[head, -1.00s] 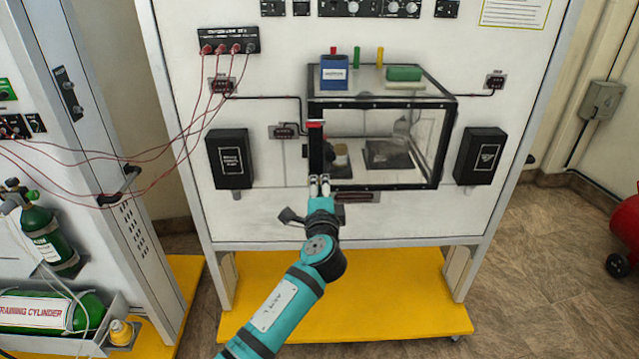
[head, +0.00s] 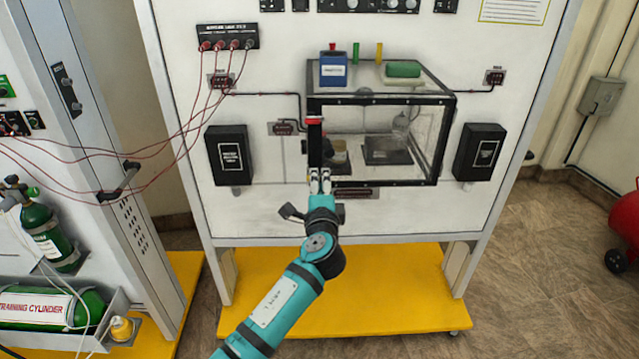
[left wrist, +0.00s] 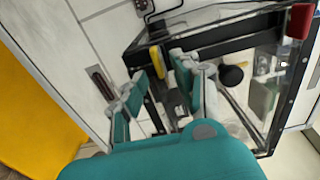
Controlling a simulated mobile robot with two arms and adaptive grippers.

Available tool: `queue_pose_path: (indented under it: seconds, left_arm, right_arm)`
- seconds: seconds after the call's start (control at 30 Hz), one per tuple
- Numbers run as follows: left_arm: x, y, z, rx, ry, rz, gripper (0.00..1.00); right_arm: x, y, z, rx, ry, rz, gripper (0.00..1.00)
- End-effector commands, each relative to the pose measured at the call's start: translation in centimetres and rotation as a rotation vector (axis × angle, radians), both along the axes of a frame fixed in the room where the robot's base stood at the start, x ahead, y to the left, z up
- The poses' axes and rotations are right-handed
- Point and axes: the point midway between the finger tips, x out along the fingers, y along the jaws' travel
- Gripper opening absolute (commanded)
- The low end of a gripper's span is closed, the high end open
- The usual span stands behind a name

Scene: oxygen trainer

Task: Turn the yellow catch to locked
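The yellow catch (left wrist: 157,62) is a short yellow bar on the dark frame of the clear box, seen in the left wrist view. In the head view I cannot make it out; my gripper is in front of that part of the frame. My left gripper (left wrist: 159,69) has its two fingers apart, one on each side of the catch. I cannot tell whether either finger touches it. In the head view the left gripper (head: 320,173) is at the lower left corner of the box (head: 445,140). My right gripper is in neither view.
A red piece (head: 314,121) is on the box's left edge, higher up. A blue box (head: 334,71) and a green block (head: 403,69) are on top. Black boxes (head: 229,157) (head: 480,154) flank it. Red leads (head: 180,148) hang at the left.

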Motion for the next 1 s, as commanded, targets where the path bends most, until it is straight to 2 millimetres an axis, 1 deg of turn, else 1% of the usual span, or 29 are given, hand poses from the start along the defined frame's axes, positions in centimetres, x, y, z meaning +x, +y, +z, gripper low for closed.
queue_pose_path:
  seconds: [0.23, 0.37, 0.47, 0.7, 0.8, 0.9, 1.0]
  left_arm:
    - [-0.1, 0.0, 0.1, -0.001, -0.002, 0.000, 0.30]
    - [-1.1, 0.0, 0.0, -0.003, -0.001, 0.000, 0.30]
    - [-2.6, 0.0, 0.0, -0.004, 0.000, -0.001, 0.30]
    - [-7.8, 0.0, 0.0, -0.003, 0.001, -0.001, 0.30]
    - [-9.6, 0.0, 0.0, -0.003, 0.001, -0.001, 0.30]
    - [-10.9, 0.0, 0.0, -0.001, 0.001, 0.000, 0.30]
    - [-11.7, 0.0, 0.0, -0.002, 0.000, -0.001, 0.30]
  right_arm:
    - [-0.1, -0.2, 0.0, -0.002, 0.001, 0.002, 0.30]
    - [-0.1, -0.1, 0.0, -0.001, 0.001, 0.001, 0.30]
    - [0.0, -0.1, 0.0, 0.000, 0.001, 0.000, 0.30]
    - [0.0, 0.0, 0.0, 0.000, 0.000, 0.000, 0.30]
    - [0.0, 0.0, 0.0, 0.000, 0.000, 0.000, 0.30]
    - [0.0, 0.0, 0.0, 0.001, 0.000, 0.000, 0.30]
    - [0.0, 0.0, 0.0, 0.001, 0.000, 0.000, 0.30]
